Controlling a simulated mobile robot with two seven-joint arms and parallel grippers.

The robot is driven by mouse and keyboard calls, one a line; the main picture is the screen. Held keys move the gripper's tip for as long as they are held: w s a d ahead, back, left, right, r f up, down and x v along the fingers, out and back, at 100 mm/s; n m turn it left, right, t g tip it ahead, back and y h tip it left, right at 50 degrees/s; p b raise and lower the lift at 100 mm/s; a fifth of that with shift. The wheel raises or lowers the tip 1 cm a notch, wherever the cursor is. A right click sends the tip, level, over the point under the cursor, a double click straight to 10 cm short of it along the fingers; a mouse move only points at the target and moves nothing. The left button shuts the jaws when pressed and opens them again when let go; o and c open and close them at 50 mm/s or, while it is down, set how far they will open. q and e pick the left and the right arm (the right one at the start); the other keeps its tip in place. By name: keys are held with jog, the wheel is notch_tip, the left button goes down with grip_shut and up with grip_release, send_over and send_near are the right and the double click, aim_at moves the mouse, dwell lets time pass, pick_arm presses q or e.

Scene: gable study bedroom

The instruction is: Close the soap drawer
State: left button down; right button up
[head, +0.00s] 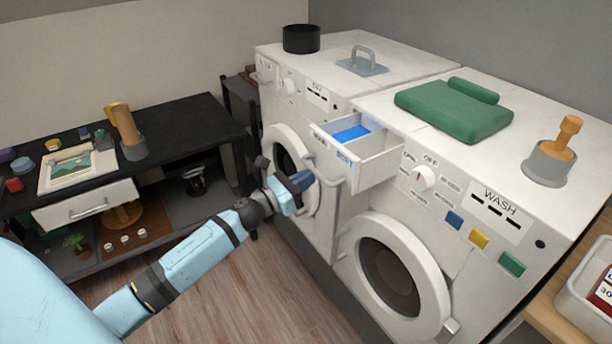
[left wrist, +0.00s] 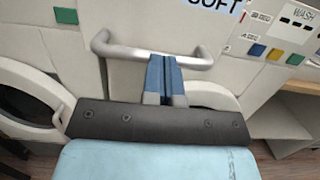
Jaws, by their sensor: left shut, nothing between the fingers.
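The soap drawer (head: 378,166) stands pulled out of the front of the right-hand washing machine. It is white, with a blue compartment inside and lettering on its front. Its grey bar handle (head: 328,172) also shows in the left wrist view (left wrist: 112,49). My left gripper (head: 303,181) is just in front of the drawer front, by the handle. Its blue fingers (left wrist: 164,68) are shut with nothing between them, and their tips overlap the handle bar in the left wrist view. I cannot tell whether they touch it. My right gripper is not in view.
The washer's round door (head: 393,280) is below the drawer. A green folded cloth (head: 455,110) and a mortar with pestle (head: 548,165) sit on top. A second machine (head: 300,75) stands to the left. A black table (head: 190,125) is farther left, with floor between.

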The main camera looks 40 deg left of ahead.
pick_arm(q)
jog(key=shift+w, duration=0.1)
jog(key=b, duration=0.4)
send_near(361, 146)
jog(key=w, duration=0.2)
jog(key=w+d+f, duration=0.1)
jog(key=w, duration=0.2)
jog(key=w+d+f, duration=0.1)
jog(key=w, duration=0.1)
jog(key=shift+w+f, duration=0.25)
jog(key=shift+w+r, duration=0.1)
jog(key=shift+w, duration=0.05)
jog(key=shift+r, duration=0.2)
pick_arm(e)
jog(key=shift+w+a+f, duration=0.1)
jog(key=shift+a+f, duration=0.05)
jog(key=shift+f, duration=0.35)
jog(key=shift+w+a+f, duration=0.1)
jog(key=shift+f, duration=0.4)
pick_arm(q)
jog(key=shift+r, duration=0.1)
